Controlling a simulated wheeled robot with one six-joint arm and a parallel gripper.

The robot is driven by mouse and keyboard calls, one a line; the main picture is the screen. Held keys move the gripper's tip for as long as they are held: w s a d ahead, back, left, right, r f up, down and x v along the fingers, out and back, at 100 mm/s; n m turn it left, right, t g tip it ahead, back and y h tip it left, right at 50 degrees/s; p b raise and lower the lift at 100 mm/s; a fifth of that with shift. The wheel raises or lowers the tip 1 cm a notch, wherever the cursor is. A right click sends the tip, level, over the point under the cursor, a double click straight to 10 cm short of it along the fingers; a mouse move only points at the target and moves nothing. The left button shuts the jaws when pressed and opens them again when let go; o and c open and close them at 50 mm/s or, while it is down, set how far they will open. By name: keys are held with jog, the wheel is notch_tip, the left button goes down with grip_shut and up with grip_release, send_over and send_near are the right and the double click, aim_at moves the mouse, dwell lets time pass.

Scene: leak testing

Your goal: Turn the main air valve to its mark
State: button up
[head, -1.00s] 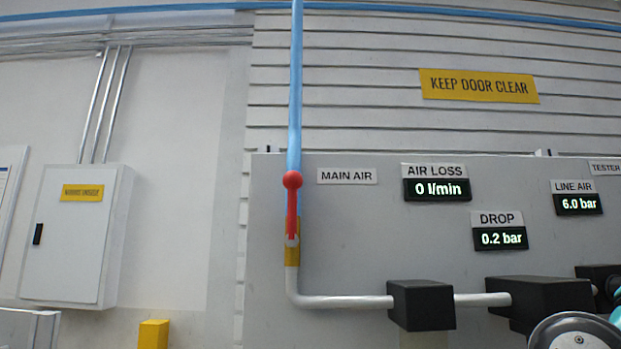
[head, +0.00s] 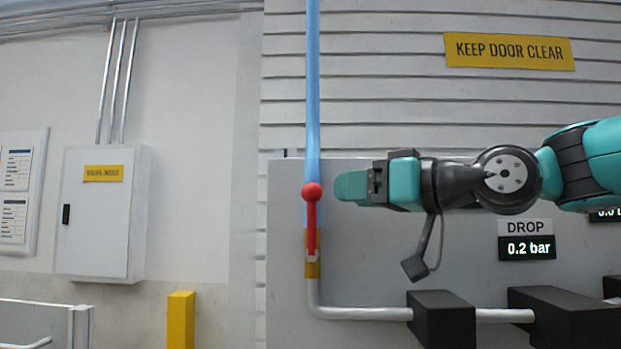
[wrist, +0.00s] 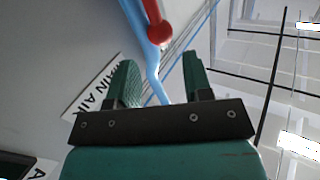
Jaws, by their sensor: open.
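The main air valve has a red lever with a round red knob (head: 311,192) on top. The lever stands upright, in line with the blue pipe (head: 313,80), above a yellow valve body (head: 312,268). My gripper (head: 350,186) reaches in from the right, with its fingertips just right of the knob in the head view. In the wrist view my gripper (wrist: 160,85) is open, with its two green fingers apart and nothing between them but background pipe. The red knob (wrist: 160,32) shows beyond the fingertips. No mark for the valve can be made out.
A white pipe (head: 365,314) runs right from the valve to black blocks (head: 443,318). The DROP display (head: 527,247) reads 0.2 bar. My arm covers the MAIN AIR label in the head view; it shows in the wrist view (wrist: 92,90). A grey cabinet (head: 100,215) hangs left.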

aim_at(321, 193)
jog(key=p+x, duration=0.3)
jog(key=x, duration=0.5)
jog(key=shift+w+a, duration=0.1)
jog(key=shift+a, duration=0.05)
jog(key=shift+c, duration=0.2)
grip_shut()
